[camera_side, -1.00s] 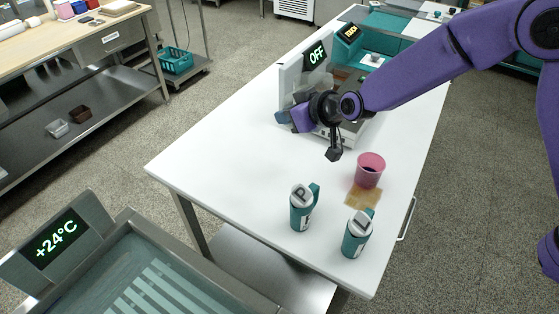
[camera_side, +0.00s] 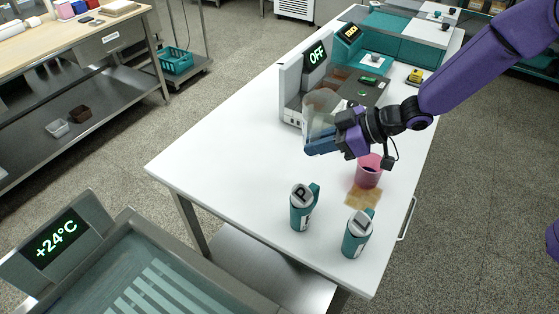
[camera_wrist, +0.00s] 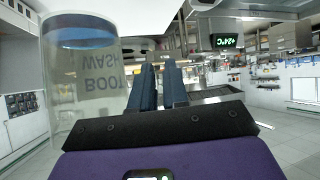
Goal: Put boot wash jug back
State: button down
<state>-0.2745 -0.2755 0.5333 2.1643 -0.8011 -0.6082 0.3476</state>
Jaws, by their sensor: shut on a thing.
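The boot wash jug is a clear vessel (camera_side: 322,104) with blue at its bottom, held above the white table in the side view. In the wrist view the jug (camera_wrist: 85,95) fills the left side, with the words BOOT WASH upside down on its wall. My gripper (camera_side: 340,138) is shut on the jug at its right side, in front of the machine. In the wrist view my two dark blue fingers (camera_wrist: 158,85) stand close together beside the jug wall. The exact grip point is hidden.
The machine (camera_side: 291,88) with an OFF display stands behind the jug. A pink cup (camera_side: 369,172) stands below my wrist by a tan patch (camera_side: 362,197). The table's left front is clear.

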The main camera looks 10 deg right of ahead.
jog(key=shift+n+g, duration=0.5)
jog(key=shift+n, duration=0.1)
jog(key=shift+w+a+f, duration=1.1)
jog(key=shift+w+f, duration=0.4)
jog(key=shift+f, duration=0.8)
jog(key=shift+w+a+f, duration=1.1)
jog(key=shift+w+f, duration=0.35)
jog(key=shift+f, duration=0.85)
jog(key=shift+w+a+f, duration=1.1)
jog(key=shift+w+f, duration=0.4)
jog(key=shift+f, duration=0.8)
jog(key=c, duration=1.1)
grip_release()
jog(key=v, duration=1.2)
jog(key=shift+d+f, duration=0.15)
jog(key=shift+f, duration=0.05)
